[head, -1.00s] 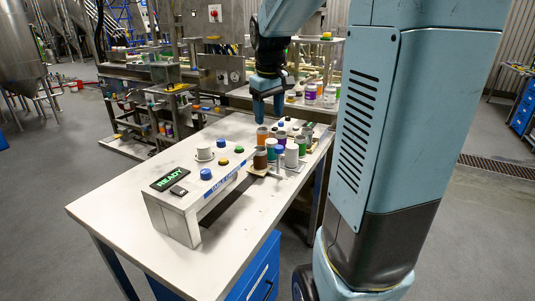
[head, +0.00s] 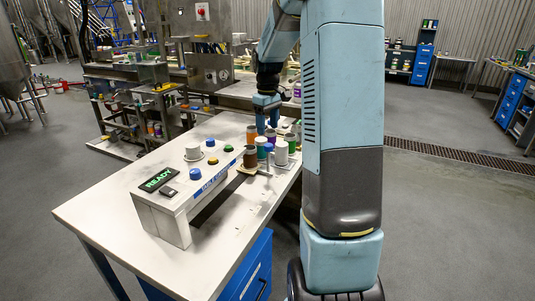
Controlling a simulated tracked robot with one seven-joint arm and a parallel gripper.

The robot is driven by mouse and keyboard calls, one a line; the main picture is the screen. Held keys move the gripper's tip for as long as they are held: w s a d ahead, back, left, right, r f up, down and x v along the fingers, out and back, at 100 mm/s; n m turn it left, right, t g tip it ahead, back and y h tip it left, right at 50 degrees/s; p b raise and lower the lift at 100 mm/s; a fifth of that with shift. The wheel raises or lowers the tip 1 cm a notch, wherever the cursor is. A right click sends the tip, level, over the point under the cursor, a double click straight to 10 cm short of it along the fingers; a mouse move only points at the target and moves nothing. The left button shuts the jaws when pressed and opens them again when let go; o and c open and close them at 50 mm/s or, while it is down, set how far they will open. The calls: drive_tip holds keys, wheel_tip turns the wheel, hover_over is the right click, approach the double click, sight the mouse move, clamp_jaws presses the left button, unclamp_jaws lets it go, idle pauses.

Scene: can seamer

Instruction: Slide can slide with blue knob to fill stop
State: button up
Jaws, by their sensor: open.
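A blue round knob (head: 268,147) shows among the cans at the right of the white table; I take it for the can slide's knob, but cannot see clearly how it is mounted. A pale plate (head: 247,171) under a brown can (head: 249,158) may be part of the slide. The white seamer box (head: 160,213) bears a green READY display (head: 159,180). My gripper (head: 267,128) points down, open, behind the knob and beside the orange can (head: 251,136). Its fingertips are partly lost among the can tops, and I see nothing held. The fill stop cannot be made out.
A white can (head: 281,153) and a green can (head: 291,141) stand close to the knob. The table's front left (head: 100,212) is clear. Shelves and machines stand behind.

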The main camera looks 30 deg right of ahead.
hover_over(268, 171)
drive_tip(key=f, duration=0.7)
drive_tip(key=w+f, duration=0.1)
drive_tip(key=f, duration=0.3)
drive_tip(key=shift+d+f, duration=0.15)
drive_tip(key=shift+f, duration=0.1)
drive_tip(key=shift+c, duration=0.4)
clamp_jaws()
